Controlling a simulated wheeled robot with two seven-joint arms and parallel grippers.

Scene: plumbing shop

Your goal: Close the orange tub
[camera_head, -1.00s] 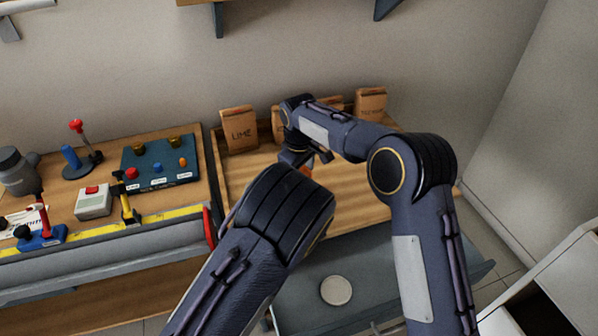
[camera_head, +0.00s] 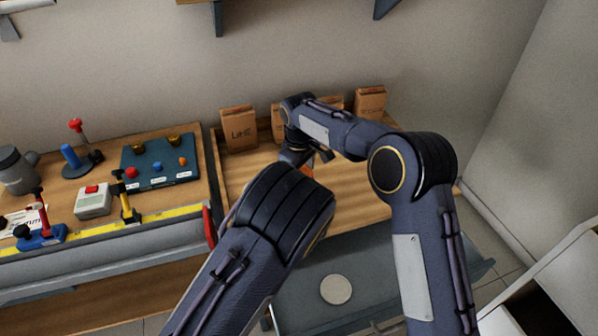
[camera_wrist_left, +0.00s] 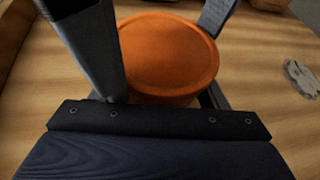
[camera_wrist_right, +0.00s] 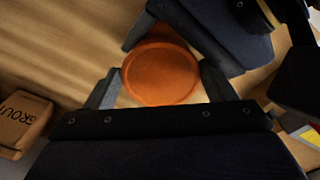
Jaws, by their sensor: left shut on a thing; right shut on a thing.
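The orange tub (camera_wrist_left: 165,98) stands on the wooden bench, seen from above in both wrist views. A round orange lid (camera_wrist_left: 168,52) appears to sit level on top; whether it is fully seated I cannot tell. My left gripper (camera_wrist_left: 160,45) has its fingers on either side of the tub and is shut on it. My right gripper (camera_wrist_right: 160,82) has its fingers on opposite sides of the orange round top (camera_wrist_right: 160,73) and is shut on it. In the head view my arms hide nearly all of the tub; only a sliver of orange (camera_head: 306,170) shows.
Paper bags, one marked LIME (camera_head: 239,130), stand along the bench's back; a GROUT bag (camera_wrist_right: 20,122) is near my right gripper. A board with coloured knobs (camera_head: 160,162) and tools are on the left bench. A pale disc (camera_head: 336,289) lies on a grey surface below.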

